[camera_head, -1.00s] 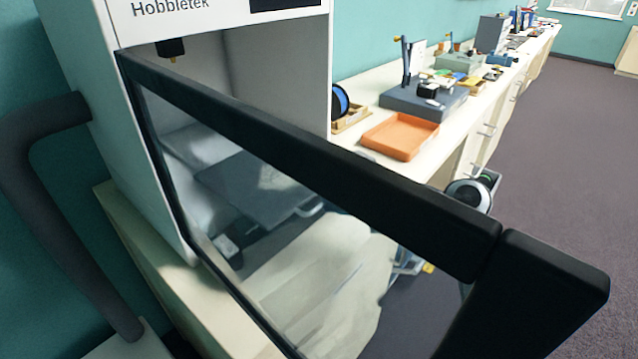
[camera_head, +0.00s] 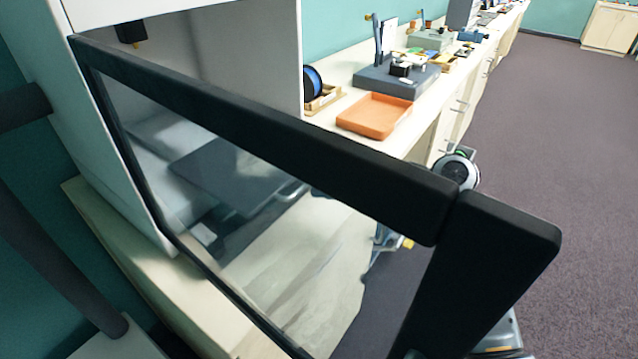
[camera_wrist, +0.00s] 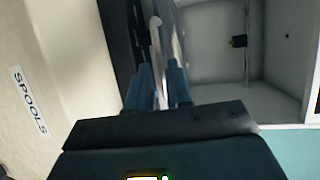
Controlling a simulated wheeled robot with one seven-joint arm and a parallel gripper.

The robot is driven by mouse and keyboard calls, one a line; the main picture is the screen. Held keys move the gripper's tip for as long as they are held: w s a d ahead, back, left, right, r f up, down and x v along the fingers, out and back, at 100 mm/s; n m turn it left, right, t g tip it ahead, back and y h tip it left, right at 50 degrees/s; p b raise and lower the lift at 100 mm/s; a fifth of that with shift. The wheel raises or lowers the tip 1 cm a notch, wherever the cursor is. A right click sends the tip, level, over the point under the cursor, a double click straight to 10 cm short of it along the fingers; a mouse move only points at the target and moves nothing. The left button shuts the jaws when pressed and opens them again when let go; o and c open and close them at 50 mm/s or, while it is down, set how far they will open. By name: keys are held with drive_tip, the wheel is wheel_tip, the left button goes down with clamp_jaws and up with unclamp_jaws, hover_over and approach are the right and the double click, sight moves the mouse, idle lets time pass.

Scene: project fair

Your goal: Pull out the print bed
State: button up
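The print bed (camera_head: 226,174) is a dark flat plate inside the white printer (camera_head: 240,45), seen through the glass of its open, black-framed door (camera_head: 290,135). A pale loop handle (camera_head: 293,191) shows at the bed's front edge. In the wrist view, my gripper (camera_wrist: 158,80) has two blue fingers with a narrow gap between them, pointing along the printer's opening. A pale rounded piece (camera_wrist: 155,22), probably the bed handle, lies just ahead of and between the fingertips. I cannot tell whether they touch it.
The door stands swung out across the front of the head view. A cream counter (camera_head: 345,100) runs back with an orange tray (camera_head: 375,115) and a blue spool (camera_head: 313,85). Floor (camera_head: 550,130) is open at right.

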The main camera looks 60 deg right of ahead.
drive_tip(key=v, duration=0.6)
drive_tip(key=shift+s+b, duration=0.2)
drive_tip(key=shift+b, duration=0.1)
drive_tip(key=s+a+f+n+g+h, duration=0.1)
drive_tip(key=s+a+f+h, duration=0.2)
drive_tip(key=a+f, duration=0.3)
drive_tip(key=s+a+f+n+g+h, duration=0.1)
drive_tip(key=s+a+f+g+h, duration=0.2)
drive_tip(key=f, duration=0.5)
drive_tip(key=s+a+r+n+t, duration=0.4)
drive_tip(key=s+a+r+n, duration=0.5)
drive_tip(key=s, duration=0.5)
drive_tip(key=a+n, duration=0.2)
drive_tip(key=n, duration=0.1)
drive_tip(key=shift+a+r, duration=0.25)
